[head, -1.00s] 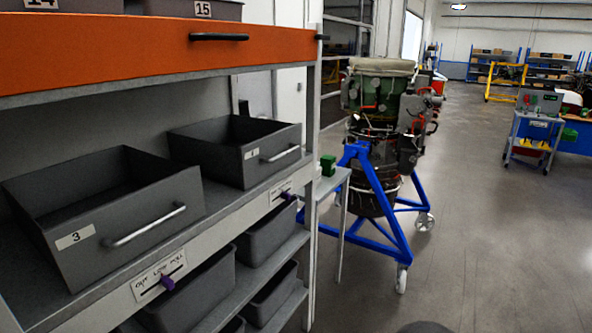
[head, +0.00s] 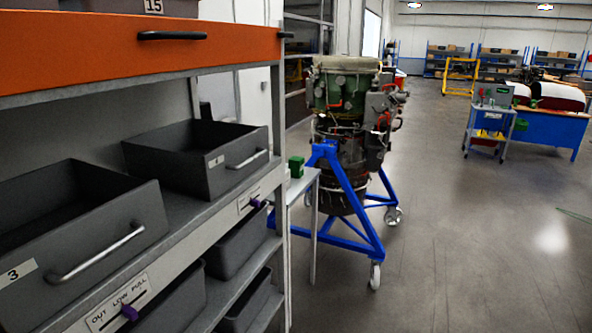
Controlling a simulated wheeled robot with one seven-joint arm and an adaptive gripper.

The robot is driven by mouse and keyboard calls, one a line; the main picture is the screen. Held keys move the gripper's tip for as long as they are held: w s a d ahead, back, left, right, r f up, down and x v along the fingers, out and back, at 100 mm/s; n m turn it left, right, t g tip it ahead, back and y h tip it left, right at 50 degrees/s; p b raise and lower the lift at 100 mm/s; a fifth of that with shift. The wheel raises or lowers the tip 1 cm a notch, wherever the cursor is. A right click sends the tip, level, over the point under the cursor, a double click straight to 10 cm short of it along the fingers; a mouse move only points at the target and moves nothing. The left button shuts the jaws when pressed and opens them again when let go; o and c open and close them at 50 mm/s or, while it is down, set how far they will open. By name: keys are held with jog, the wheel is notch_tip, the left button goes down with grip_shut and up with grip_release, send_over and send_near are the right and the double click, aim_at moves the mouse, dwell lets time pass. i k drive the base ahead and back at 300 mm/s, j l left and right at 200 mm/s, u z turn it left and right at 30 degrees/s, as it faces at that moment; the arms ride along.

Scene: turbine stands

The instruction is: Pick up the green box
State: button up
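A small green box (head: 296,167) sits on a narrow grey side table (head: 303,187), just past the right end of the shelving unit. It is upright and small in the head view, and a shelf post stands close to its left. My gripper is not in view, so I cannot see whether it is open or shut.
A shelving unit (head: 226,202) with grey drawers (head: 200,158) and an orange front (head: 100,45) fills the left. A turbine (head: 345,130) on a blue wheeled stand (head: 350,215) is beside the table. A grey cart (head: 489,122) stands farther right. The floor (head: 480,240) at right is clear.

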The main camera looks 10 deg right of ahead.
aim_at(296, 164)
jog(key=i+l+u, duration=0.4)
jog(key=i+l, duration=0.85)
jog(key=i, duration=0.65)
jog(key=i+l+u, duration=0.4)
jog(key=i+l, duration=1.25)
jog(key=l, duration=0.2)
